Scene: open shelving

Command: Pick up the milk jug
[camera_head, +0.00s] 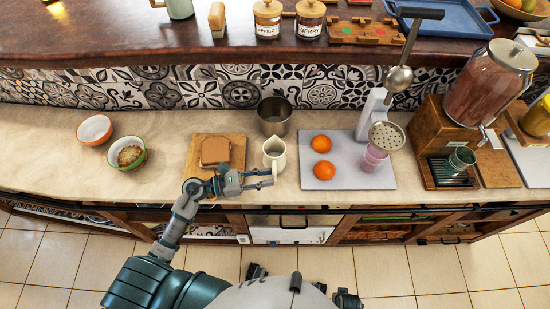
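The milk jug (275,153) is a small cream-white pitcher standing upright on the counter, right of a wooden board and in front of a metal pot. Its rim and open top face me. My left gripper (270,178) reaches in from the left, at the near side of the jug, by the counter's front edge. Its two fingers point right and are spread apart, with nothing seen between them. It overlaps the jug's lower part in the picture; whether they touch I cannot tell. My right gripper is not in view.
A wooden board (197,165) with bread (214,151) lies left of the jug. The metal pot (275,117) stands behind. A grey board (345,175) with two oranges (322,143) and a pink cup (374,158) lies right. Two bowls (95,129) stand far left.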

